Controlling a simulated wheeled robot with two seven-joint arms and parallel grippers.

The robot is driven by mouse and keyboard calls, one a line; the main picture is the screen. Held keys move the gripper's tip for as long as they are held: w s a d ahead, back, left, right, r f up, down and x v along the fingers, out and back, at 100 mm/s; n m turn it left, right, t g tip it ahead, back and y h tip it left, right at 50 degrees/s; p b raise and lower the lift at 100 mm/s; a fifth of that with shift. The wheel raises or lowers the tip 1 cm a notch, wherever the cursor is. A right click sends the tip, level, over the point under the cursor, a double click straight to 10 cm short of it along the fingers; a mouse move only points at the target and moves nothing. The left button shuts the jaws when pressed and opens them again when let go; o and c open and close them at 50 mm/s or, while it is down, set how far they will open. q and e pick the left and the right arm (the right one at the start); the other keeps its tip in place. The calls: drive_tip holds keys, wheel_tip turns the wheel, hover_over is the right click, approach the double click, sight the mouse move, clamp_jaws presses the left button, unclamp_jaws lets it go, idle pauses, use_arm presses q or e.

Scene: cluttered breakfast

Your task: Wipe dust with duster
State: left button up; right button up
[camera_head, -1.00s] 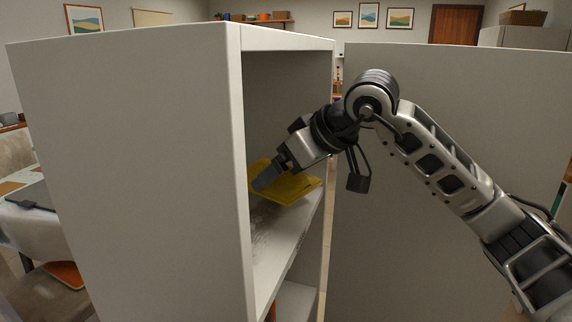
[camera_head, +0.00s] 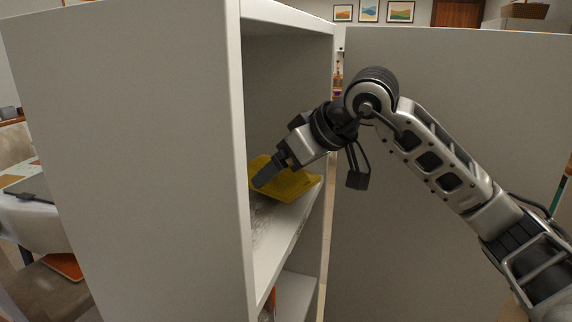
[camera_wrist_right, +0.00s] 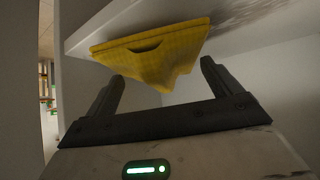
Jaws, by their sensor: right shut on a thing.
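A yellow duster cloth (camera_head: 290,187) lies on the upper shelf board (camera_head: 290,232) inside the open grey cabinet. My right gripper (camera_head: 264,177) reaches into the cabinet from the right and is shut on the duster. In the right wrist view, the duster (camera_wrist_right: 155,52) bunches between the two fingertips (camera_wrist_right: 160,82), with its flat part against the pale board. Grey, streaky dust (camera_head: 266,228) marks the board in front of the duster; dark dust (camera_wrist_right: 245,12) also shows in the right wrist view. My left gripper is in neither view.
The cabinet's tall side wall (camera_head: 130,170) fills the left, and its front edge (camera_head: 240,150) stands close to my gripper. A lower shelf (camera_head: 293,296) lies beneath. A large grey panel (camera_head: 430,240) stands behind my right arm. A table (camera_head: 35,220) shows at far left.

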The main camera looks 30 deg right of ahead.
drive_tip(key=shift+f+b, duration=0.8)
drive_tip(key=shift+f, duration=0.15)
drive_tip(key=shift+s, duration=0.1)
